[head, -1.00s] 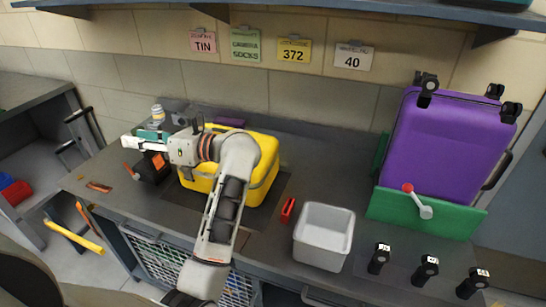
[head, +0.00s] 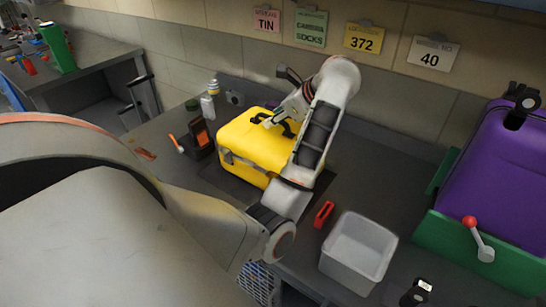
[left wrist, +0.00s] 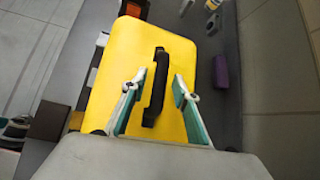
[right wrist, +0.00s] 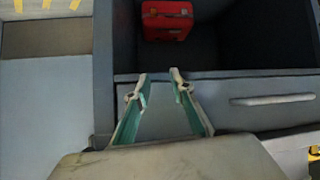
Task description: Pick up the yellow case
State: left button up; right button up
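The yellow case (head: 238,148) stands on the dark counter in the head view, its black handle (head: 287,129) on top. My left gripper (head: 268,122) is over the top of the case, beside the handle in this view. In the left wrist view the case (left wrist: 160,50) fills the middle, and the black handle (left wrist: 154,95) lies between the two spread fingers of the left gripper (left wrist: 158,78), apart from both. My right gripper (right wrist: 160,80) is open and empty in front of an under-counter compartment. It is not visible in the head view.
A grey bin (head: 357,252) and a red object (head: 324,214) lie right of the case. A purple suitcase (head: 495,180) stands in a green holder (head: 480,252). Small bottles (head: 208,107) stand behind the case. A red case (right wrist: 167,20) sits inside the compartment.

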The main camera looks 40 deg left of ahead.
pick_arm(q)
jog(key=shift+b+x, duration=0.5)
jog(key=shift+x, duration=0.75)
jog(key=shift+w+d, duration=0.1)
grip_shut()
jog(key=shift+r, duration=0.15)
jog(key=shift+r, duration=0.1)
